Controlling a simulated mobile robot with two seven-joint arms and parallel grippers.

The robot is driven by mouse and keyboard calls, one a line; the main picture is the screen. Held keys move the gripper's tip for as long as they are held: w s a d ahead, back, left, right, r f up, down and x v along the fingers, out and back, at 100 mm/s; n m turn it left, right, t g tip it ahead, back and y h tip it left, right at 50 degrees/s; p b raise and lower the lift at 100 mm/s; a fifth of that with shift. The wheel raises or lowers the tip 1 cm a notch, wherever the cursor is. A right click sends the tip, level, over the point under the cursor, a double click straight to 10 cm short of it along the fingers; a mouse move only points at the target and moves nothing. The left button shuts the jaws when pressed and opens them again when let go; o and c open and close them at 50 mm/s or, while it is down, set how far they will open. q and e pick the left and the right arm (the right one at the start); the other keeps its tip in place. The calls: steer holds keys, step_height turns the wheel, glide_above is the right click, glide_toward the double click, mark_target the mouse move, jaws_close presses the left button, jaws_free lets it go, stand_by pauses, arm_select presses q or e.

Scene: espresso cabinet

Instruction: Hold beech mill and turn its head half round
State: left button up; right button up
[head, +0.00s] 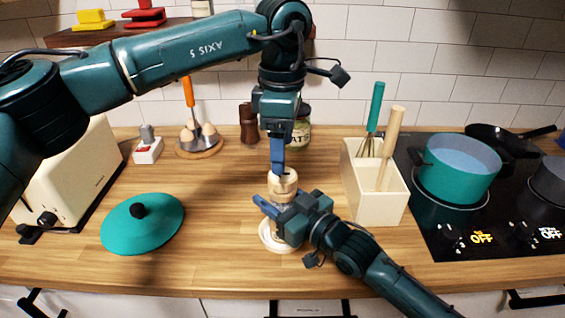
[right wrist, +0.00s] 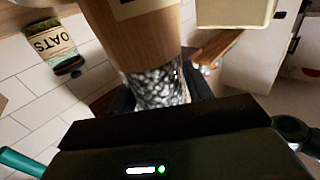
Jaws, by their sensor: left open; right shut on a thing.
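The beech mill stands upright near the counter's front middle; its pale wooden head (head: 284,184) shows just above my right gripper (head: 273,208). My right gripper is shut on the mill's body, which it largely hides in the head view. In the right wrist view the wooden part (right wrist: 150,42) sits against a clear section with dark and pale grains (right wrist: 162,88). My left gripper (head: 278,170) points straight down at the head from above, open, with its fingertips at the head's top. I cannot tell whether they touch it.
A cream utensil holder (head: 380,205) stands close on the right, beside the hob with a teal pot (head: 456,172). A teal lid (head: 142,223) lies left. A brown mill (head: 249,125) and oats jar (head: 302,130) stand behind.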

arm_select(q)
step_height(320, 180, up, 6)
steer(key=shift+r, duration=0.15)
arm_select(e)
steer(key=o, duration=1.4)
